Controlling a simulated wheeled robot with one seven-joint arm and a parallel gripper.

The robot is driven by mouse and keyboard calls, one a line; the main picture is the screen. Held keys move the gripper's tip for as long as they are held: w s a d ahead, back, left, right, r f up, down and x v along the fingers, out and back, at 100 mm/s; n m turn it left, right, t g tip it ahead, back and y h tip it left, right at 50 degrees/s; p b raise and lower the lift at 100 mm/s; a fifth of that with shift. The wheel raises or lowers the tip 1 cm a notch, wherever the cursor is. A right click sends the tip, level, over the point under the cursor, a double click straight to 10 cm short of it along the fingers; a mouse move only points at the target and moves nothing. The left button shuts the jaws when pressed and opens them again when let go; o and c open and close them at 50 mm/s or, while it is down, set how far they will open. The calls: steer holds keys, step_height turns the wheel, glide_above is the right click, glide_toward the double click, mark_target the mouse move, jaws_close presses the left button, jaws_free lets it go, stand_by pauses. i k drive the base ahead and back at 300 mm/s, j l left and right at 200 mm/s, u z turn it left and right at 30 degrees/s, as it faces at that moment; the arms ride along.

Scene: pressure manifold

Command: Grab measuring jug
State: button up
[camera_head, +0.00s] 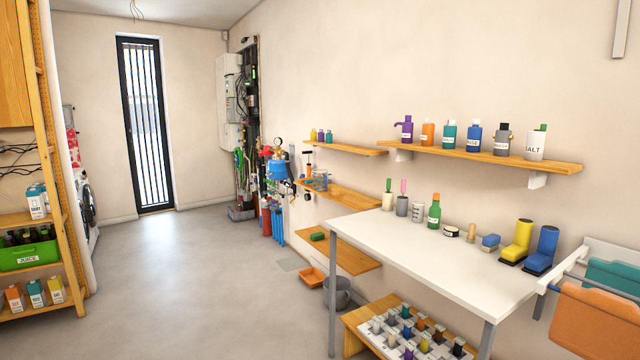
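I cannot pick out a measuring jug for certain. A small whitish container with dark marks (418,212) stands on the white table (420,255), between a grey cup (402,206) and a green bottle (434,212). It is too small to tell whether it is a jug. A bluish container (319,181) on the middle wooden wall shelf (340,196) is also too small to tell. My gripper is not in view.
Cleaning bottles stand on the upper right shelf (480,155). A grey bucket (338,292) and orange tub (312,277) stand by the table. The grey floor (190,280) between is clear.

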mark_target(320, 176)
steer(key=i+j+u, duration=0.15)
steer(key=i, duration=0.15)
steer(key=i+j+u, duration=0.2)
steer(key=i, duration=0.15)
steer(key=i+u, duration=0.45)
steer(key=i, duration=3.4)
steer(key=i+j+z, duration=0.1)
steer(key=i+z, duration=0.4)
steer(key=i+j+z, duration=0.45)
steer(key=i, duration=0.15)
steer(key=i+j+z, duration=0.35)
steer(key=i+z, duration=0.15)
steer(key=i+j+z, duration=0.35)
steer(key=j+z, duration=0.2)
steer(key=i+j+z, duration=0.1)
steer(key=j+z, duration=0.15)
steer(key=j, duration=0.15)
steer(key=i+j+z, duration=0.1)
steer(key=j+z, duration=0.45)
steer(key=j, duration=0.25)
